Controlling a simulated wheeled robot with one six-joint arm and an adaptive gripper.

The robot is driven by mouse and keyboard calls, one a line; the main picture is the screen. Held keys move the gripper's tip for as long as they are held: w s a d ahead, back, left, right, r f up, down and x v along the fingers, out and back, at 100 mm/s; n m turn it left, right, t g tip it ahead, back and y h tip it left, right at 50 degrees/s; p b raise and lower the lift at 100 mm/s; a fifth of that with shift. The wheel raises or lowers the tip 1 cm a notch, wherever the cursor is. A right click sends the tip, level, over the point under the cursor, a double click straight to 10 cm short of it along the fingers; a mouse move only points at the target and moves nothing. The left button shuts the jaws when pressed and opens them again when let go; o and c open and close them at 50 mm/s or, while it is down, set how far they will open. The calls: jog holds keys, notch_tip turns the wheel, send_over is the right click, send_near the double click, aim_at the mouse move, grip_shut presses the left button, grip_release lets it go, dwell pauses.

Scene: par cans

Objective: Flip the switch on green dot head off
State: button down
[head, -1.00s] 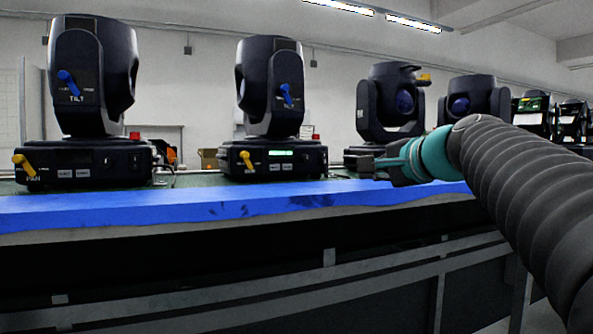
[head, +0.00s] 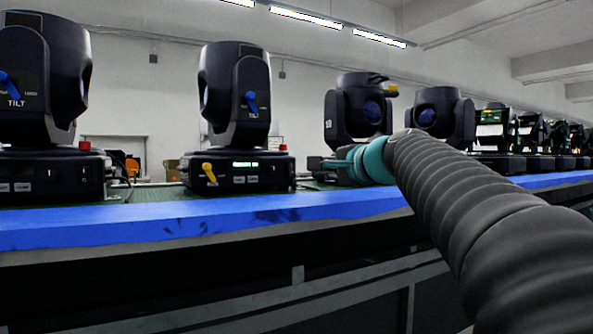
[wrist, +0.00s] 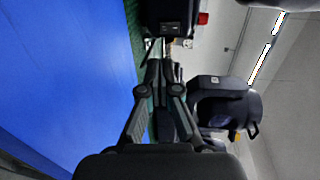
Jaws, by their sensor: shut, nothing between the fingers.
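Several dark moving heads stand in a row on the bench. I cannot make out a green dot on any of them. The moving head with a lit green display (head: 245,164) has a yellow PAN lever, a blue TILT lever and a red cap (head: 283,147). My gripper (head: 316,162) is just right of its base, shut and empty. In the wrist view my gripper (wrist: 157,50) points at the end of a dark base (wrist: 165,14) with a red cap. Small pale marks show on that base; I cannot tell a switch position. A visible gap from the fingertips is hard to judge.
A blue strip (head: 200,219) runs along the bench's front edge. Another head (head: 357,110) stands behind my gripper, and its body shows close on the right in the wrist view (wrist: 225,105). A further head (head: 40,90) stands at the left.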

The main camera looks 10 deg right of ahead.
aim_at(296, 176)
jog(key=x, duration=0.9)
jog(key=shift+w+a+p, duration=0.1)
jog(key=shift+w+p, duration=0.05)
jog(key=shift+p, duration=0.15)
jog(key=shift+w+f, duration=0.1)
jog(key=shift+w, duration=0.2)
jog(key=shift+s, duration=0.1)
jog(key=v, duration=1.2)
